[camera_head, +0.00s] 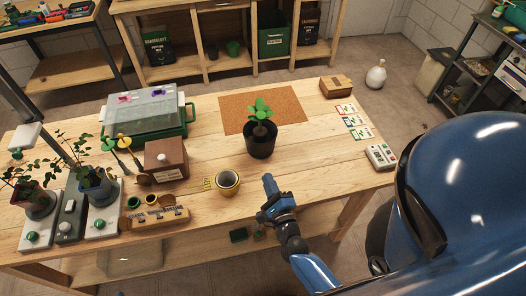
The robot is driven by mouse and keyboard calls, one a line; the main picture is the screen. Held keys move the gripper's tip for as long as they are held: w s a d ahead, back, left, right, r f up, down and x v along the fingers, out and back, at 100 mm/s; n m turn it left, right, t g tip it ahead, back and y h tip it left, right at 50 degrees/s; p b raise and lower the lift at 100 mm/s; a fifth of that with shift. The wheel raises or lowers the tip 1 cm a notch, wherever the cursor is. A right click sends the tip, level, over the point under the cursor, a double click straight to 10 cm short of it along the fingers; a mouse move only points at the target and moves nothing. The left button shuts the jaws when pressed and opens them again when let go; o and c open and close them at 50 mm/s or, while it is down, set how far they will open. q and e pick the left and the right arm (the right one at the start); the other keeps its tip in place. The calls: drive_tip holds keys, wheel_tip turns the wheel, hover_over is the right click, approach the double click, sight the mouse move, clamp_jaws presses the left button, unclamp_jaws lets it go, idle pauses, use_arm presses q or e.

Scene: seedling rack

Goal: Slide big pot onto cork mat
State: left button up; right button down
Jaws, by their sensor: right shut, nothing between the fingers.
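The big pot (261,142) is dark, nearly black, and holds a leafy green plant (260,110). It stands upright, with its upper part in front of the lower edge of the cork mat (240,101). The mat is a flat brown rectangle toward the back of the table. My right gripper (269,187) is blue, shut and empty, below the pot in the picture and apart from it. My left gripper is out of view.
A yellow-rimmed pot (228,183) stands left of my right gripper. A wooden box (166,159), a propagator with a clear lid (147,113) and potted seedlings fill the table's left. A small box (336,87), seed packets (353,121) and a keypad device (381,157) lie right.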

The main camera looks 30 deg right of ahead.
sight(261, 144)
drive_tip(key=f+m, duration=0.1)
drive_tip(key=m, duration=0.2)
drive_tip(key=d+f+m, duration=0.1)
drive_tip(key=m, duration=0.3)
drive_tip(key=f+m+g+h, duration=0.1)
drive_tip(key=m, duration=0.3)
drive_tip(key=shift+s+d+f, duration=0.1)
drive_tip(key=shift+d+f, duration=0.05)
drive_tip(key=shift+d, duration=0.15)
drive_tip(key=shift+m, duration=0.6)
drive_tip(key=p+x, duration=0.2)
drive_tip(key=x, duration=1.2)
